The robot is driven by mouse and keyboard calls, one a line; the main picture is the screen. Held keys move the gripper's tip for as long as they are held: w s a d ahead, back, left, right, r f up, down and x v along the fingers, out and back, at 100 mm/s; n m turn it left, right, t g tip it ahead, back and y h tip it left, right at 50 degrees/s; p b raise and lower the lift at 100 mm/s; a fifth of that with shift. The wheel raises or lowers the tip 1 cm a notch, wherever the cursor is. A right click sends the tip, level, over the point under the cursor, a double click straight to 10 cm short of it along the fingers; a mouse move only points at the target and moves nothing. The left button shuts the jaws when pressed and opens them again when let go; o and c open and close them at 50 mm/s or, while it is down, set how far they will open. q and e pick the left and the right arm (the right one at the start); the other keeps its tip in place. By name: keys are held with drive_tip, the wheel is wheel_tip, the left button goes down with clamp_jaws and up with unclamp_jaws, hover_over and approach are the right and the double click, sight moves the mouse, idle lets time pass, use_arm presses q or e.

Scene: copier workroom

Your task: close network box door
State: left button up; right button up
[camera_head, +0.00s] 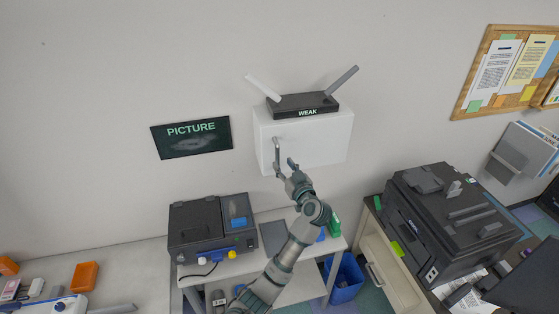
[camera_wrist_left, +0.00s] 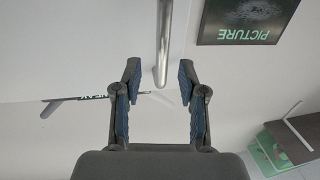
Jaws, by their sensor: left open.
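The white network box (camera_head: 325,145) hangs on the wall, and its front door panel faces me. I cannot tell whether the door is fully flush. A grey bar handle (camera_head: 276,150) stands upright near the left side of the door. My right gripper is not in view.
A black router (camera_head: 302,103) labelled WEAK, with two antennas, sits on top of the box. A dark PICTURE sign (camera_head: 191,138) hangs left of it. Below stand a dark machine (camera_head: 195,235) on a white table and a black printer (camera_head: 450,220) on a cabinet.

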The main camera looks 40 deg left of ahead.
use_arm(q)
drive_tip(key=v, duration=0.7)
drive_tip(key=shift+d, duration=0.25)
drive_tip(key=shift+a+f, duration=0.1)
drive_tip(key=shift+a, duration=0.05)
